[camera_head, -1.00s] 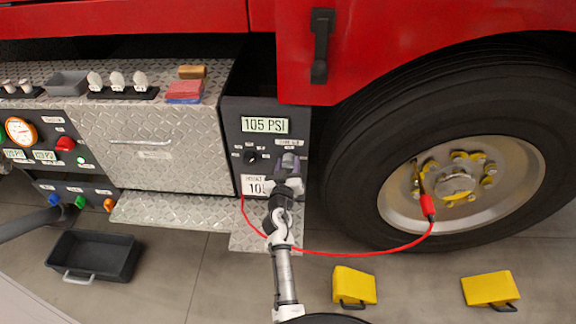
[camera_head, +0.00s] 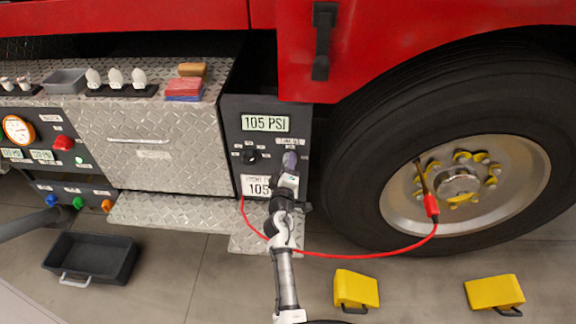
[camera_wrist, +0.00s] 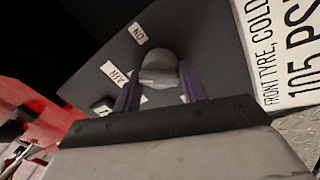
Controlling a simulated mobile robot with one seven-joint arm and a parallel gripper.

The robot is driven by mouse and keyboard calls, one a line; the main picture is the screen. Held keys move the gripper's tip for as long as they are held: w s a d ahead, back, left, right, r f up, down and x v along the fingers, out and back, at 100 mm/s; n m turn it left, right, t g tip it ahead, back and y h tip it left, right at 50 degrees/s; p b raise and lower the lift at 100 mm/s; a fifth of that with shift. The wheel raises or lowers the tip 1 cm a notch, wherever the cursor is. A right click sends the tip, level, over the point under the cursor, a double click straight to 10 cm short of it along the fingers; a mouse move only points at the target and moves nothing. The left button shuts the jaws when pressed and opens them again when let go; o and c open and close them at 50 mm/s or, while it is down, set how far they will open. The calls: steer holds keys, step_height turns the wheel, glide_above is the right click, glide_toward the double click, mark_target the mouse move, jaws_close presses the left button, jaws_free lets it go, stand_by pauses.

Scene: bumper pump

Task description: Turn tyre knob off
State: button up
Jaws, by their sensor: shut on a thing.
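A grey rounded knob (camera_wrist: 158,66) shows in the wrist view on a dark panel, with white labels reading "ON" and "AIR" near it. The purple fingers of my gripper (camera_wrist: 160,88) are on both sides of this knob and shut on it. The held knob's exact setting is hard to tell.
A "105 PSI" display (camera_head: 265,123) is above the knobs. A red hose (camera_head: 345,256) runs from below the panel to the wheel (camera_head: 458,185). A diamond-plate step (camera_head: 170,212) juts out below. Yellow chocks (camera_head: 356,289) lie on the floor.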

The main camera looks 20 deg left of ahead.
steer(key=n, duration=0.4)
steer(key=shift+s+a+f, duration=0.1)
steer(key=shift+a+f, duration=0.05)
steer(key=shift+f, duration=0.05)
steer(key=shift+f+n+y+p, duration=0.15)
steer(key=shift+n+y+p, duration=0.35)
steer(key=shift+n, duration=1.4)
steer(key=o, duration=0.9)
